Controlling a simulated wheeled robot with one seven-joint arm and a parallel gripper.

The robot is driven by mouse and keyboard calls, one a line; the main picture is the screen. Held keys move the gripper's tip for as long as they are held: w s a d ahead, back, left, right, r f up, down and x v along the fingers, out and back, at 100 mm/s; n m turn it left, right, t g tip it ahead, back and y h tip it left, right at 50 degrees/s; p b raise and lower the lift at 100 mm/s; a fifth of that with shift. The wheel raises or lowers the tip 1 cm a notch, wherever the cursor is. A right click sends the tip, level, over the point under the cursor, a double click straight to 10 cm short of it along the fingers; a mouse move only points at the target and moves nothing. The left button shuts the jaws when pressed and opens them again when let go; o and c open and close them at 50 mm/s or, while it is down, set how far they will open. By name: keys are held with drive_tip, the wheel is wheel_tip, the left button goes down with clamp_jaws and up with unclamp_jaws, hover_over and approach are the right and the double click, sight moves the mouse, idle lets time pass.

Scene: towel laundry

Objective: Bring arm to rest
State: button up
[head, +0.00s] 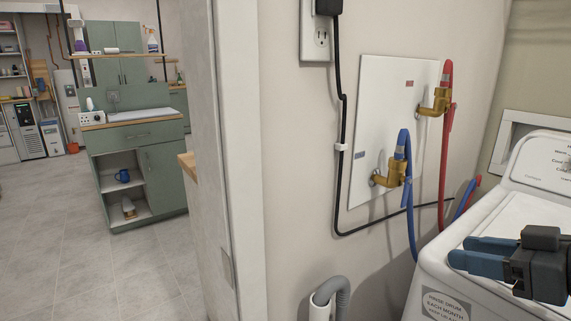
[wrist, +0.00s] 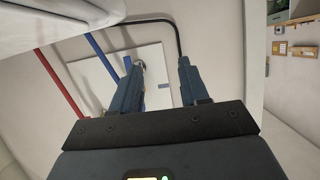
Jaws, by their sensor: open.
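My gripper (head: 478,251) is at the lower right of the head view, in front of or over the top of the white washing machine (head: 437,278). I cannot tell the exact gap to the machine. Its two blue fingers point left and stand apart, with nothing between them. In the wrist view my gripper (wrist: 158,90) shows both fingers apart and empty, with the wall panel and hoses behind them. Most of my arm is out of view.
A wall panel (head: 378,125) carries brass valves with a red hose (head: 445,150) and a blue hose (head: 410,205). A black cord (head: 342,140) hangs from an outlet. A grey drain hose (head: 335,290) is below. A doorway at left opens onto clear floor (head: 60,230) and a green cabinet (head: 165,178).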

drive_tip(key=s+a+f+m+t+h+p, duration=0.1)
drive_tip(key=s+a+f+m+h, duration=0.25)
drive_tip(key=s+f, duration=0.4)
drive_tip(key=s+a+f+m+t+h+p, duration=0.1)
drive_tip(key=s+a+f+m+h, duration=0.15)
drive_tip(key=s+f+m, duration=0.5)
drive_tip(key=s+r+n+h, duration=0.1)
drive_tip(key=s+r+n, duration=0.1)
drive_tip(key=s, duration=0.9)
drive_tip(key=s+r+n+t+p, duration=0.1)
drive_tip(key=s+r+n, duration=0.1)
drive_tip(key=s, duration=1)
drive_tip(key=shift+a+r+t+h, duration=0.15)
drive_tip(key=shift+r+t+h, duration=0.15)
drive_tip(key=shift+r+h, duration=0.1)
